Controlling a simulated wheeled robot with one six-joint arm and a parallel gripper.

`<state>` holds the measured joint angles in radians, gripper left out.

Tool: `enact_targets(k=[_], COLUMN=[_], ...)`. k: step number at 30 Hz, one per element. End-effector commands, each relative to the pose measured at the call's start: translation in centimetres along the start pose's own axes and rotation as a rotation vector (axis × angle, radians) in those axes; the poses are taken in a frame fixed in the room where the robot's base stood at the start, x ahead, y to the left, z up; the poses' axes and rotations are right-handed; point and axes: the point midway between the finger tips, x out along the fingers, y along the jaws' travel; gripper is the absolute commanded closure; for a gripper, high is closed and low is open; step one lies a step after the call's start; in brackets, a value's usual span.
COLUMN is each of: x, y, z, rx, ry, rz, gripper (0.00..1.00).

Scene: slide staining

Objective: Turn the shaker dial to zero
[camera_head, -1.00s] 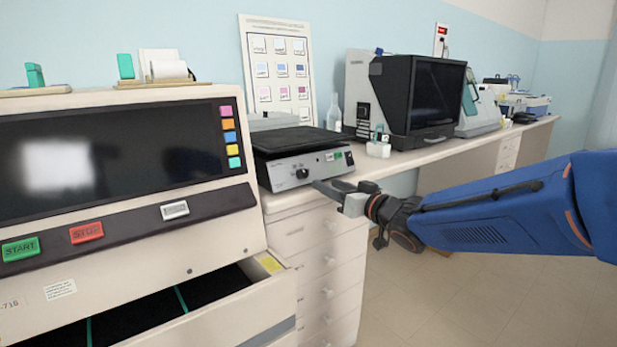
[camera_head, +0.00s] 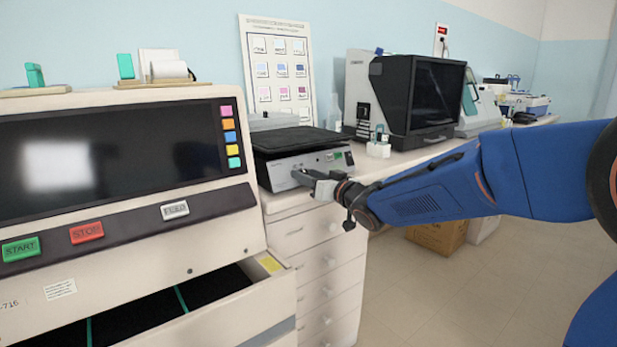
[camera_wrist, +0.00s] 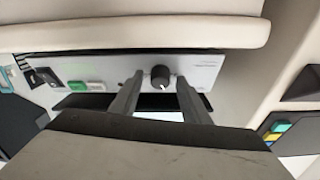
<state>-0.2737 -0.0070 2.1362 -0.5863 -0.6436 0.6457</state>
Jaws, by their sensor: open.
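The shaker (camera_head: 283,167) stands on the white bench, with a black platform on top and a pale front panel. Its dial (camera_wrist: 160,76) is a round black knob with a light mark, seen in the wrist view. My gripper (camera_head: 297,174) is at the front panel and hides the dial in the head view. In the wrist view my gripper (camera_wrist: 157,83) is open, with one finger on each side of the dial. Gaps show between the knob and both fingers, and I see no contact. The dial's scale is too small to read.
On the left stands a large staining machine (camera_head: 221,254) with a screen and an open drawer close to the shaker. White drawers (camera_head: 318,270) are under the bench. A black-fronted device (camera_head: 424,98) and small bottles stand to the right. A cardboard box (camera_head: 437,236) is on the floor.

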Motion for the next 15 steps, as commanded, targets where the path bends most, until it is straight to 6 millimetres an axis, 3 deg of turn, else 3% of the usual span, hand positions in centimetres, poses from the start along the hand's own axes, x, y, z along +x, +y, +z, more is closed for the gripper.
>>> enact_targets(k=[2,7,15], x=[-0.02,-0.03,-0.03], y=[0.00,-0.01,0.00], z=[0.00,0.00,0.01], rx=[0.000,0.000,-0.015], ry=[0.000,0.000,-0.001], rz=[0.000,0.000,-0.006], gripper=[0.58,0.98,0.98])
